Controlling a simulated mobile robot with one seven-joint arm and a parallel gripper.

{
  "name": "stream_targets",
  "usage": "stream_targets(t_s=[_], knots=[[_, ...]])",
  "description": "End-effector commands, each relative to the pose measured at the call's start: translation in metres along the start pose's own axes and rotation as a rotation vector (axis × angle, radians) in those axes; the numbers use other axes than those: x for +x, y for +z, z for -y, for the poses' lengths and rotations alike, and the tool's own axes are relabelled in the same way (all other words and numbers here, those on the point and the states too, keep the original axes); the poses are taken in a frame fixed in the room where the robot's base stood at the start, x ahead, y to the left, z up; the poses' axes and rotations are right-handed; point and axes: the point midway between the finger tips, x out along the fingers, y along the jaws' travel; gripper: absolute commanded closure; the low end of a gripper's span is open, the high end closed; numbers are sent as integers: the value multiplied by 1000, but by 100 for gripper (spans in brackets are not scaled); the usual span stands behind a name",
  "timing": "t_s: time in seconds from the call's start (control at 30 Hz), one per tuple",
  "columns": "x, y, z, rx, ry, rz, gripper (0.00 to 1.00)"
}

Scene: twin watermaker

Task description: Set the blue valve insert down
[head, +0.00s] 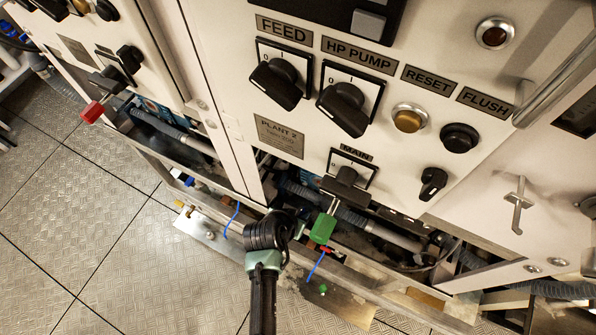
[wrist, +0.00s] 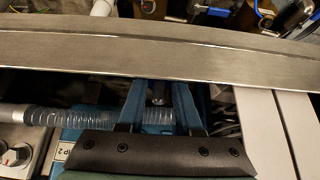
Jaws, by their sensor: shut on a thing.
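In the wrist view my gripper (wrist: 159,88) reaches up from its black palm with two dark blue fingers. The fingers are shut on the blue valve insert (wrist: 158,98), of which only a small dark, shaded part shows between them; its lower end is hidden. The fingertips are at the near edge of a long metal rail, over a dark gap; I cannot tell whether the insert touches anything. In the head view my arm comes up from the bottom centre to the front of the cabinet, and the fingers and the insert are hidden.
A metal rail (wrist: 160,55) crosses the wrist view; a clear ribbed hose (wrist: 50,117) runs beside the fingers. The floor (head: 80,210) at left is clear.

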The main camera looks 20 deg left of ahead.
Motion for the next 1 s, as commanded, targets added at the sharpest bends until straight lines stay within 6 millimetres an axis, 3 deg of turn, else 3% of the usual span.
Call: stream_targets(t_s=[0.33, 0.37, 0.5, 0.83, 1.0], knots=[[4, 2, 0, 1, 0, -1, 100], [2, 1, 0, 1, 0, -1, 61], [2, 1, 0, 1, 0, 0, 36], [0, 0, 0, 1, 0, 0, 36], [-15, -1, -1, 0, 0, -1, 36]])
